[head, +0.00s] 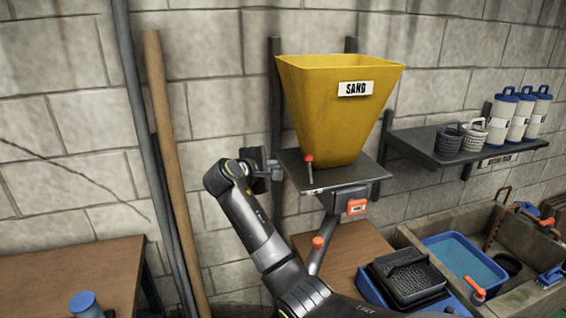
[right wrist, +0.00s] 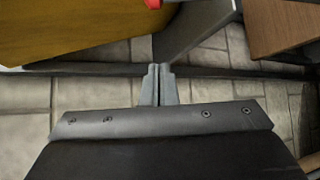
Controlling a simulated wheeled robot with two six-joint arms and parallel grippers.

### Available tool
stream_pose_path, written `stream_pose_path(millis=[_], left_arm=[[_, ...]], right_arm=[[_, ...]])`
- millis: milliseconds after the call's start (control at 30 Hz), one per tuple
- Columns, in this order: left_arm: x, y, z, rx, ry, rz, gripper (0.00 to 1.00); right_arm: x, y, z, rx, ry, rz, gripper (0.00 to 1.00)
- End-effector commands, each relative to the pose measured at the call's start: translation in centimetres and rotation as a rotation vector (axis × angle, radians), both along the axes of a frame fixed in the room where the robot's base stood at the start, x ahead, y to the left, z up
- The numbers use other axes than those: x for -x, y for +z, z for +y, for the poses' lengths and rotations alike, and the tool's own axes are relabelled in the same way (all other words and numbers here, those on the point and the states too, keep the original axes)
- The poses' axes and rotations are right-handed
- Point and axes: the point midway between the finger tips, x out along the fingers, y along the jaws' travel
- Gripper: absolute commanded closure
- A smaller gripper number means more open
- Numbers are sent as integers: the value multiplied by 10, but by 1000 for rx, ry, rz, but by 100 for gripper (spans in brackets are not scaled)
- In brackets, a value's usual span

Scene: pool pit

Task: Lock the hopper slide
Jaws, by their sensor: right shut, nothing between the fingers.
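The yellow hopper (head: 335,120) with a SAND label hangs on the wall above a dark plate (head: 372,172). A red-knobbed pin or handle (head: 309,160) stands at the plate's front left. A small orange tag (head: 357,206) sits below the plate, and a red-knobbed lever (head: 318,243) is lower down. My right gripper (head: 275,168) is just left of the plate, shut and empty. In the right wrist view its closed fingers (right wrist: 158,82) point toward a dark edge, with the yellow hopper (right wrist: 70,25) at upper left and a red tip (right wrist: 153,3) at the top. I cannot tell whether they touch anything. My left gripper is out of view.
A wooden bench (head: 350,258) stands under the hopper, with a dark tray stack (head: 405,280) on its right. A wall shelf (head: 440,152) holds baskets and white bottles. A wooden pole (head: 165,150) leans at left. A trough with a blue tray (head: 465,262) is at right.

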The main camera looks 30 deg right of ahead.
Motion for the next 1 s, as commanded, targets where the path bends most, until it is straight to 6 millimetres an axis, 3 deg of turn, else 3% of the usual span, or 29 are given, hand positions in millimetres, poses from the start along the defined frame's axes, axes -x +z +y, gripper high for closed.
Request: stream_pose_path(millis=[500,700,1000], left_arm=[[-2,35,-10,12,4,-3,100],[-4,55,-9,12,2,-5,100],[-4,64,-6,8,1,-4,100]], right_arm=[[-43,-24,-78,1,-4,3,100],[-20,-14,-80,-2,-1,-1,100],[-6,-11,-84,-1,-1,0,100]])
